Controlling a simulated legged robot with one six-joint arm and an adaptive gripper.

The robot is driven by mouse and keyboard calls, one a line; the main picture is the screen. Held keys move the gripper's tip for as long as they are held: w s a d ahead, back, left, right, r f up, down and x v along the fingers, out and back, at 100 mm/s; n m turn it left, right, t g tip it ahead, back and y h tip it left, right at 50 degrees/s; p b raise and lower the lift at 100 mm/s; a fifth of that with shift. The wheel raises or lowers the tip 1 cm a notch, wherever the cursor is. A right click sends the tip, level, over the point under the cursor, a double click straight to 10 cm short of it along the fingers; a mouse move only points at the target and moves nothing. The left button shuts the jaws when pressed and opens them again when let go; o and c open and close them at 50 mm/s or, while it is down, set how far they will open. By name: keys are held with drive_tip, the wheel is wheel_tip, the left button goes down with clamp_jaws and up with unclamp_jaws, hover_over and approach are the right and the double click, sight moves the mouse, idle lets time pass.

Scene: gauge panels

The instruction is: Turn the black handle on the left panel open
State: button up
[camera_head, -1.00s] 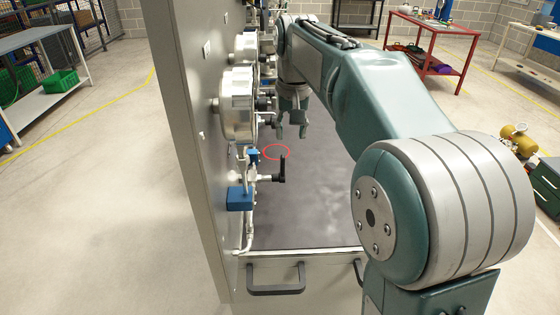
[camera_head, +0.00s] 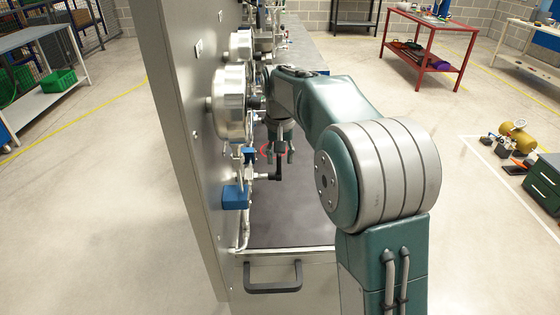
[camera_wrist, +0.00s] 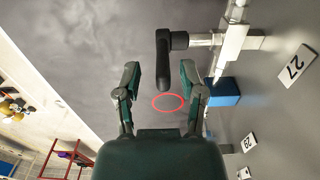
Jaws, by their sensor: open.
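The black handle (camera_head: 278,167) sticks out from a silver valve on the pipework at the left panel (camera_head: 180,110), just above the grey bench top. In the wrist view the black handle (camera_wrist: 163,58) is joined to a silver stem at its right. My gripper (camera_head: 279,156) points down at the handle from above, with its fingers apart. In the wrist view my gripper (camera_wrist: 161,72) has one fingertip on each side of the handle's line, and the handle lies mostly beyond the tips. I cannot tell whether a finger touches it.
Round silver gauges (camera_head: 229,103) stand out from the panel close to my arm. A blue block (camera_head: 235,197) sits low on the pipes, and it also shows in the wrist view (camera_wrist: 224,92). A red ring (camera_wrist: 168,101) shows between the fingers. The bench top (camera_head: 300,215) is clear.

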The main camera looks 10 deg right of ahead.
drive_tip(key=shift+a+f, duration=0.35)
drive_tip(key=shift+f, duration=0.45)
drive_tip(key=shift+d, duration=0.1)
drive_tip(key=shift+d, duration=0.1)
clamp_jaws()
drive_tip(key=shift+d, duration=0.1)
